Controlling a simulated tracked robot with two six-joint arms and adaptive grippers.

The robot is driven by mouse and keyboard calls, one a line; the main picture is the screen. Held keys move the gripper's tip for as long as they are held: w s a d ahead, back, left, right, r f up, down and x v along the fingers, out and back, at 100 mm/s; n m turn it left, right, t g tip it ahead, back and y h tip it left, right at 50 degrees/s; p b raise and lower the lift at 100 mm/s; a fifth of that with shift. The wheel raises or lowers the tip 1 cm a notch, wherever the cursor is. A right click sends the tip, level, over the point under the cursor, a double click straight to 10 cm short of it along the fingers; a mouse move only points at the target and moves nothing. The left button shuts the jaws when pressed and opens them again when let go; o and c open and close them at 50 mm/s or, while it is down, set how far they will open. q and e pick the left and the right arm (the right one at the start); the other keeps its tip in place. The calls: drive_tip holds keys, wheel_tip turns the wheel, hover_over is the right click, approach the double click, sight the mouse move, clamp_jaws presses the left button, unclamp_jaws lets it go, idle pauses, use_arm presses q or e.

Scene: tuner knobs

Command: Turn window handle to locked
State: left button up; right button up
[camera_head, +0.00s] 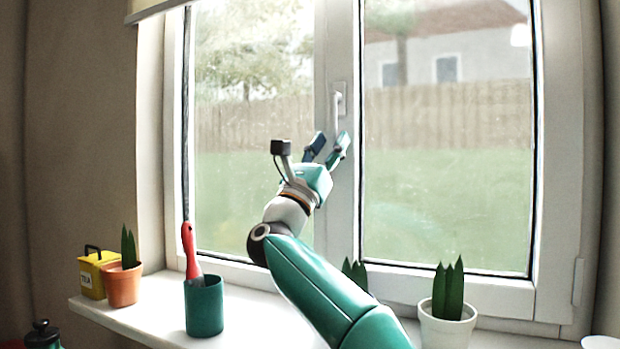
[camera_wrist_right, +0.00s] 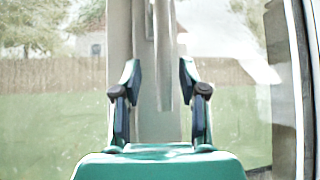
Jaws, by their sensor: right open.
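The white window handle (camera_head: 340,96) is on the middle frame of the window, its lever hanging roughly straight down from its base plate. In the right wrist view the handle's pale lever (camera_wrist_right: 163,60) appears between the open fingers of the right gripper (camera_wrist_right: 159,76). I see no clear contact, and the depth gap between fingers and lever is hard to judge. My left gripper is not in view.
On the white sill (camera_head: 145,312) stand a yellow tea tin (camera_head: 92,275), a terracotta pot (camera_head: 122,286), a teal cup (camera_head: 204,308) with a red-handled tool (camera_head: 190,250), and a white potted plant (camera_head: 447,327). The glass around the gripper is clear. My right arm hides part of the sill.

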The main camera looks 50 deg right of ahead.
drive_tip(key=v, duration=1.1)
drive_tip(key=shift+w, duration=0.1)
